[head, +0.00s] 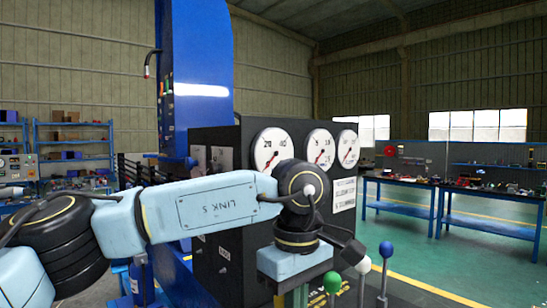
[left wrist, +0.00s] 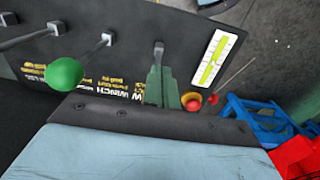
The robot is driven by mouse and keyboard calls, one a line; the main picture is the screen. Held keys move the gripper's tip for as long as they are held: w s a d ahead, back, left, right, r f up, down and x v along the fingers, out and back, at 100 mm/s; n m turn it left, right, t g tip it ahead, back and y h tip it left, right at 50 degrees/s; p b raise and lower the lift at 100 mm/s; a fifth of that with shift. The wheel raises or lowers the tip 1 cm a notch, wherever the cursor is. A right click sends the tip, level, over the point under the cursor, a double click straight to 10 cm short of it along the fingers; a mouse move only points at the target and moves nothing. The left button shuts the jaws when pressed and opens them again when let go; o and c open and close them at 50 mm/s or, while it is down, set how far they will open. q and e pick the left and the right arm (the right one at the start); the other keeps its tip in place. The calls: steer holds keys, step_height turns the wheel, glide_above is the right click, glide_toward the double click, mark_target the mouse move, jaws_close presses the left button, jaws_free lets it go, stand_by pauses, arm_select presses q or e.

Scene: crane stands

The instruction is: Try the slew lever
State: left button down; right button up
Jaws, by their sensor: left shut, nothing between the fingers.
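In the head view three lever knobs show at the front of the dark console: green (head: 332,283), white (head: 363,265) and blue (head: 386,249). I cannot tell from readable labels which is the slew lever. My left gripper (head: 298,299) points down just left of the green knob, its tips cut off by the frame's bottom edge. In the left wrist view the green knob (left wrist: 64,74) is left of my shut greenish fingers (left wrist: 160,84) and apart from them. Another lever's grey shaft (left wrist: 159,48) rises beside the fingertips; its end is hidden, and contact is unclear.
The dark console (head: 222,262) carries large white dials (head: 272,150). A red button with a yellow ring (left wrist: 192,101) and a green-white scale (left wrist: 215,58) are near the fingers. A blue column (head: 205,60) stands behind. Blue workbenches (head: 400,206) are at the right, with open green floor before them.

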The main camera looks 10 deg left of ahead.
arm_select(q)
steer(key=shift+w+a, duration=0.1)
steer(key=shift+a, duration=0.05)
steer(key=shift+w+a+p, duration=0.45)
steer(key=shift+w+a, duration=0.45)
steer(key=shift+a, duration=0.1)
steer(key=shift+w+a, duration=0.1)
steer(key=shift+a, duration=0.05)
stand_by(0.8)
steer(key=s+d+b, duration=0.1)
steer(key=s+d, duration=0.4)
step_height(320, 180, up, 10)
steer(key=p, duration=0.7)
glide_above(282, 298)
steer(key=s+d, duration=0.3)
steer(key=d, duration=0.2)
steer(key=shift+w, duration=0.1)
